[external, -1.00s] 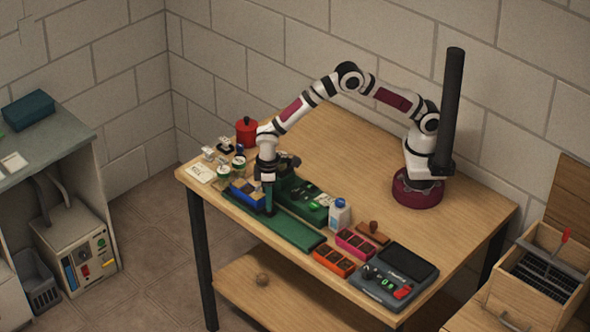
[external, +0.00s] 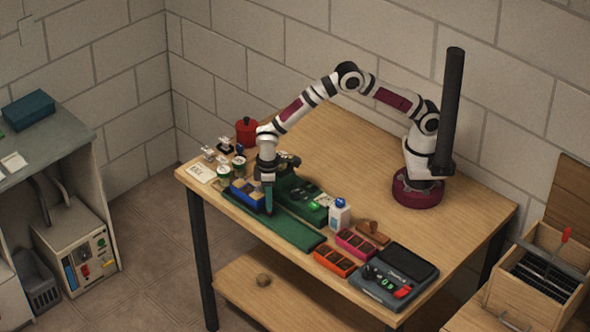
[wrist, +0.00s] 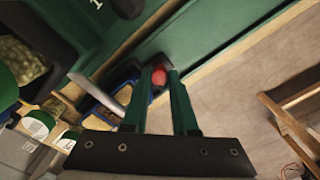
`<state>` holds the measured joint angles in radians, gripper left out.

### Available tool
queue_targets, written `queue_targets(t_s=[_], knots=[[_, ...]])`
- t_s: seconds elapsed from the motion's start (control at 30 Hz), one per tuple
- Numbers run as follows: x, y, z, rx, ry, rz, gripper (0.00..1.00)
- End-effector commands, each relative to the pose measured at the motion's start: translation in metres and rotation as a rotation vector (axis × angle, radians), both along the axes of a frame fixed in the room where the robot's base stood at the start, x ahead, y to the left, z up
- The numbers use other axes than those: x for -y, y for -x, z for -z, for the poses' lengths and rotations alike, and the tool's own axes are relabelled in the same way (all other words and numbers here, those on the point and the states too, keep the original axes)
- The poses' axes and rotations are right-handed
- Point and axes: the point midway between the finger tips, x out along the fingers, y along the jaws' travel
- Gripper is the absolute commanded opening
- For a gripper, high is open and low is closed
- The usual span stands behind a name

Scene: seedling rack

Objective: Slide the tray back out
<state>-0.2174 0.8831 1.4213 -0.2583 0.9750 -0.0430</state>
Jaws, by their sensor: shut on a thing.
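A blue tray (external: 243,198) with pale and brown contents sits at the left end of the long green base (external: 298,235). In the wrist view, part of the blue tray (wrist: 128,72) shows behind and to the left of my fingers. My gripper (external: 268,212) points down at the tray's right end. In the wrist view my gripper (wrist: 160,72) has its two green fingers shut on a small red knob (wrist: 159,76) at the tray. The fingers hide part of the tray, and the knob is hidden in the external view.
A dark green unit (external: 298,193) with a green light stands behind the base. A white bottle with a blue cap (external: 340,214), an orange tray (external: 333,261), a pink tray (external: 355,242) and a grey control box (external: 392,280) stand to the right. A red pot (external: 247,132) is at the back left.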

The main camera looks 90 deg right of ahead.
Motion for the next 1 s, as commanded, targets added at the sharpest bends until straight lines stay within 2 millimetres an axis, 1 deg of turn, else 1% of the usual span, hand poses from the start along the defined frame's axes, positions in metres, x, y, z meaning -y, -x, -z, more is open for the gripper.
queue_targets(t_s=[0.13, 0.27, 0.7, 0.8, 1.0], knots=[[-0.004, 0.003, -0.001, 0.003, -0.001, -0.001, 0.0], [-0.016, 0.014, -0.002, 0.003, -0.001, -0.002, 0.0], [-0.083, 0.082, -0.001, 0.0, 0.0, -0.003, 0.0], [-0.096, 0.095, -0.001, 0.0, 0.0, -0.003, 0.0], [-0.114, 0.114, -0.001, -0.001, 0.0, -0.001, 0.0]])
